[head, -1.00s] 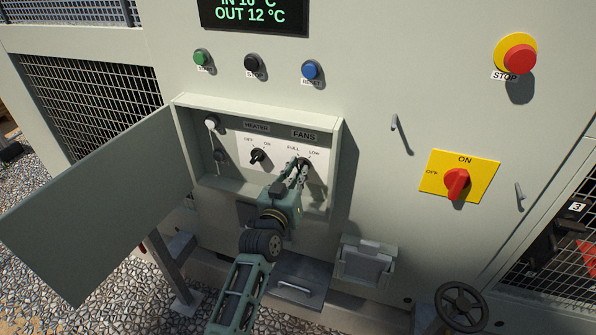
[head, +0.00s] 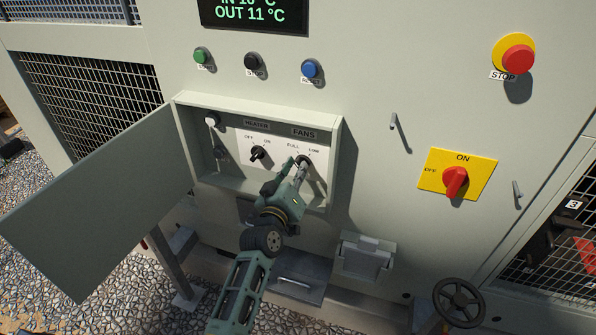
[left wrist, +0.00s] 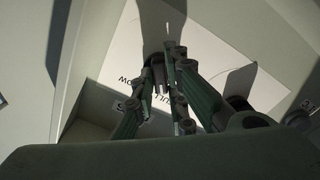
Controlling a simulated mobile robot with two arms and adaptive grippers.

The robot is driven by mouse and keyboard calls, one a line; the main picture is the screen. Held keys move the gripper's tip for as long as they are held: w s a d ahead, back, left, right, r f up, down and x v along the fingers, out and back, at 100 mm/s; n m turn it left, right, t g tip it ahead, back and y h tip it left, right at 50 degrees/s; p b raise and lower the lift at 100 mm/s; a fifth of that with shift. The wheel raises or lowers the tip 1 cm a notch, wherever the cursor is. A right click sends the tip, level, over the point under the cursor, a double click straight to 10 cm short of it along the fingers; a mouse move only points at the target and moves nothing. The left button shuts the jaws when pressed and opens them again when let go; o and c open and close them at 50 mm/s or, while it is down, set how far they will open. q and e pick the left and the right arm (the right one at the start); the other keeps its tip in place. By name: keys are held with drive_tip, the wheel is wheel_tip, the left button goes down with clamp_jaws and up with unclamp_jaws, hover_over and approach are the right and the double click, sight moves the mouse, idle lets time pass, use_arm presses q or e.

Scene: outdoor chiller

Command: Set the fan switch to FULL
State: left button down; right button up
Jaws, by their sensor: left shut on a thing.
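The fan switch (head: 306,158) is a dark rotary knob on the white plate inside the open control box, under the FANS label (head: 303,133). FULL is printed at its upper left and LOW at its upper right. My left gripper (head: 301,165) reaches up from below and is shut on the knob. In the left wrist view the fingers (left wrist: 163,75) close around the dark knob, with the FULL and LOW print upside down beside them. The fingers cover most of the knob, so I cannot tell where it points. My right gripper is not in view.
The heater switch (head: 258,153) sits just left on the same plate. The box door (head: 90,205) hangs open to the left. The box rim (head: 336,165) stands close on the right. The red rotary switch (head: 456,181) and red stop button (head: 517,59) are farther right.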

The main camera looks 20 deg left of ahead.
use_arm(q)
drive_tip(key=shift+r, duration=0.1)
drive_tip(key=c, duration=1.8)
unclamp_jaws()
drive_tip(key=shift+o, duration=0.2)
drive_tip(key=s, duration=1.2)
drive_tip(key=shift+a, duration=0.2)
